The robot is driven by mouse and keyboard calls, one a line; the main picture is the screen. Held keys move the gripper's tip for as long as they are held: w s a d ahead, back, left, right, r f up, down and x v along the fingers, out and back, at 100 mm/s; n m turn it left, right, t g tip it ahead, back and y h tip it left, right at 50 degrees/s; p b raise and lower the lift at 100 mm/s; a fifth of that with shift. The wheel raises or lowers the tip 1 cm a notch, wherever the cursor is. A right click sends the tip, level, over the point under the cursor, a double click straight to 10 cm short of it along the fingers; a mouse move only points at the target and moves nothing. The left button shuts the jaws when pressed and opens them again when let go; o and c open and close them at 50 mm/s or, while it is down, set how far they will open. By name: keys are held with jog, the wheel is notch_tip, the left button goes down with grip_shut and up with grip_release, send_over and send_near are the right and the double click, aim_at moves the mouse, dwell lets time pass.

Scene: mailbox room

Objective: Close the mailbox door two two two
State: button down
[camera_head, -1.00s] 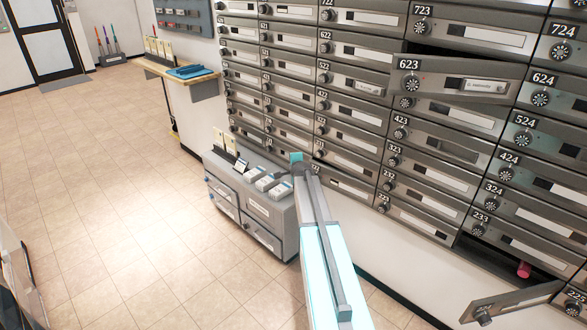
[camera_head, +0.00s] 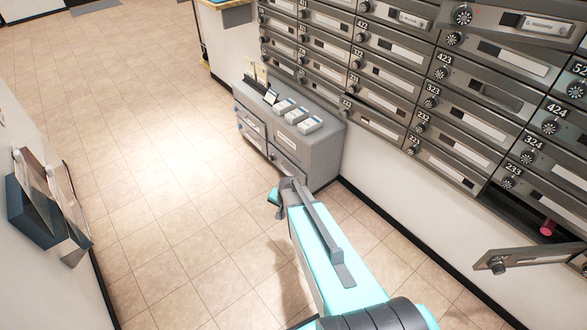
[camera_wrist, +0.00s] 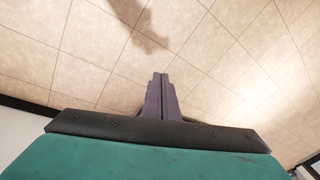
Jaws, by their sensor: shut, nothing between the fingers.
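The wall of grey mailbox doors (camera_head: 385,65) fills the right of the head view. A door near the lower right (camera_head: 530,259) hangs open, tilted down, and its number is too small to read. Above it is a dark open compartment with a red cylinder (camera_head: 547,228) inside.
A grey low cabinet (camera_head: 318,152) with white card boxes stands against the wall behind my gripper. Another door (camera_head: 520,22) sticks out at the upper right. A dark holder with papers (camera_head: 40,210) is at the left. The tiled floor (camera_head: 150,170) between is clear.

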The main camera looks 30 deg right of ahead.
jog(key=s+a+f+n+g, duration=0.2)
jog(key=s+a+n, duration=0.1)
jog(key=s, duration=0.8)
jog(key=s+a+f+n+g, duration=0.2)
jog(key=s+a+n+g, duration=0.1)
jog(key=s, duration=0.9)
jog(key=s+a+f+n+g, duration=0.1)
jog(key=s+a+n+g, duration=0.2)
jog(key=s, duration=0.9)
jog(key=a+n, duration=0.1)
jog(key=a, duration=0.2)
jog(key=shift+a+f+n, duration=0.3)
jog(key=shift+a+f, duration=0.05)
jog(key=shift+f, duration=0.05)
